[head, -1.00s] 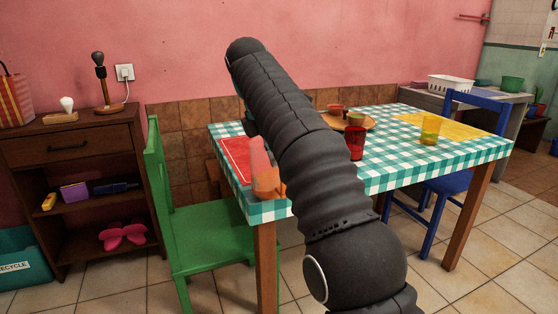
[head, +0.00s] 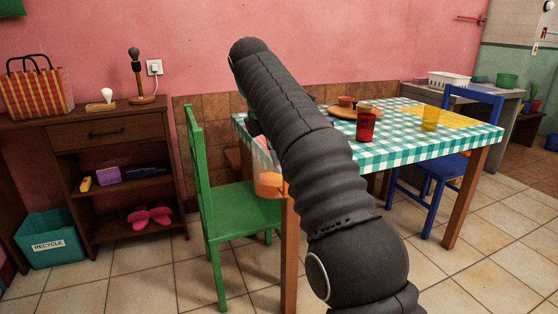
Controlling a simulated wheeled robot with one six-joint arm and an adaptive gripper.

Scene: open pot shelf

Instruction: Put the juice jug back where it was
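The juice jug (head: 268,184) shows only in part at the left edge of my arm, with an orange lower part and a pale pinkish, see-through upper part. It appears in front of the left near corner of the table (head: 345,150), with its orange part overlapping the table's edge and leg. My arm crosses the middle of the view and hides the rest of the jug.
A green chair (head: 238,205) stands left of the table, and a blue chair (head: 436,180) on the right. A red cup (head: 366,127) and a yellow cup (head: 430,120) stand on the table.

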